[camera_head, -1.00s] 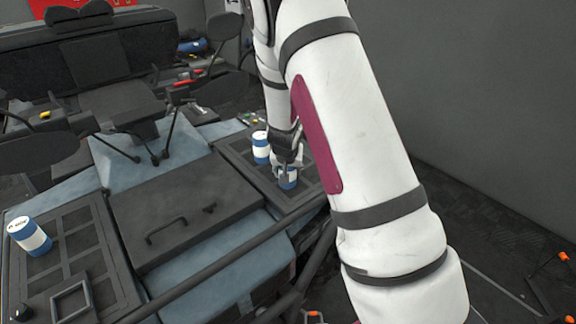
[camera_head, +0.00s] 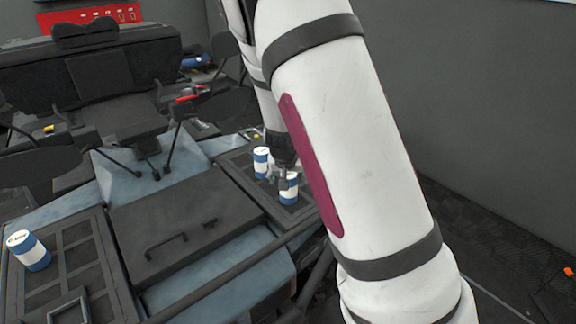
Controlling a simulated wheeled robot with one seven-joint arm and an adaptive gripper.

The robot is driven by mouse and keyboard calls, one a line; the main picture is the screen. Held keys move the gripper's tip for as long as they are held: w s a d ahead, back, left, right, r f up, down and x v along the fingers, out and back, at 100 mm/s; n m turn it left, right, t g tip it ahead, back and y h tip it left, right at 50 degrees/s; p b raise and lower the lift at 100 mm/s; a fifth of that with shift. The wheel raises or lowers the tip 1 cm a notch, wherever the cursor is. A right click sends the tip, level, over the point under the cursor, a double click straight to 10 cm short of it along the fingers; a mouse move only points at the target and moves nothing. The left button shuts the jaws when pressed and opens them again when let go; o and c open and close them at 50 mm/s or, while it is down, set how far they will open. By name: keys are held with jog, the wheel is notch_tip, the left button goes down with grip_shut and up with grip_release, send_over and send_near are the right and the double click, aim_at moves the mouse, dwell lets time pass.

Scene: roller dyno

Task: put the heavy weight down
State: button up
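Three white-and-blue cylindrical weights show in the head view. One weight (camera_head: 289,189) stands upright on the right dark grid panel (camera_head: 236,172), just below my gripper (camera_head: 281,175). A second weight (camera_head: 261,162) stands upright behind it on the same panel. A third weight (camera_head: 28,250) stands on the left grid panel (camera_head: 88,252). Which one is heavy cannot be read from the labels. My gripper points down and appears open, with a finger visible left of the nearest weight's top. My arm hides part of the area to its right.
A dark raised lid with a handle (camera_head: 166,246) lies between the two panels. A square frame (camera_head: 68,308) lies on the left panel. A dark bar (camera_head: 225,272) runs along the front edge. A grey wall (camera_head: 480,100) stands at the right.

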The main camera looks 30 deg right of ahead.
jog(key=s+a+r+n+y+p, duration=0.1)
jog(key=s+a+r+n+y, duration=0.15)
jog(key=s+a+r, duration=0.5)
jog(key=s+a+r+n+y, duration=0.1)
jog(key=s+a+r+y, duration=0.25)
jog(key=s+r, duration=0.55)
jog(key=s+a+r+n+h, duration=0.1)
jog(key=s+r, duration=0.2)
jog(key=s, duration=0.4)
jog(key=s+a+r+n+h, duration=0.1)
jog(key=s+r, duration=0.3)
jog(key=s, duration=0.4)
jog(key=shift+r+n+t+h, duration=0.3)
jog(key=shift+n+h, duration=0.1)
jog(key=shift+n, duration=0.25)
jog(key=shift+s, duration=0.1)
